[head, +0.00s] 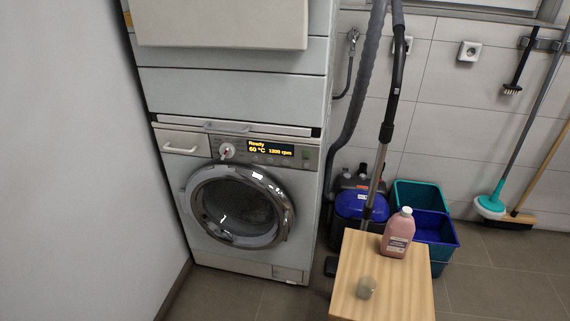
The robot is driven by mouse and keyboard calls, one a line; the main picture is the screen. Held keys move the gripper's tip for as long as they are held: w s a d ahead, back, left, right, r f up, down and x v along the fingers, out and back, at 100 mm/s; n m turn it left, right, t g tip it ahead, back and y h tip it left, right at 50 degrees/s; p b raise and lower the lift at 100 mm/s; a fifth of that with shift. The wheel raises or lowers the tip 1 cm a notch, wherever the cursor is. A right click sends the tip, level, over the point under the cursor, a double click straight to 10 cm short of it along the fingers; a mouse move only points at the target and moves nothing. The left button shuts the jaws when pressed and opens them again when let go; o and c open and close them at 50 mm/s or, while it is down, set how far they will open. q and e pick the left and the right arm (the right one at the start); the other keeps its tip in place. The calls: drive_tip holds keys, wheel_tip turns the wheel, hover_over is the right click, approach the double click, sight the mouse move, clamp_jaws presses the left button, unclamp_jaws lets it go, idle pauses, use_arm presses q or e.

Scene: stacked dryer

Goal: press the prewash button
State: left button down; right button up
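A white front-loading washing machine (285,272) stands against the wall at left centre. Its round door (240,207) looks shut. Its control panel (312,164) carries a round white dial (227,150) and a lit display (270,148) reading "Ready", "60 °C" and "1200 rpm". Several small buttons (274,160) sit in a row under the display. Their labels are too small to read, so I cannot tell which is prewash. A small greenish button (306,153) is right of the display. Neither of my grippers is in view.
A white appliance (230,95) is stacked above the washer. Floor before the washer is clear.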

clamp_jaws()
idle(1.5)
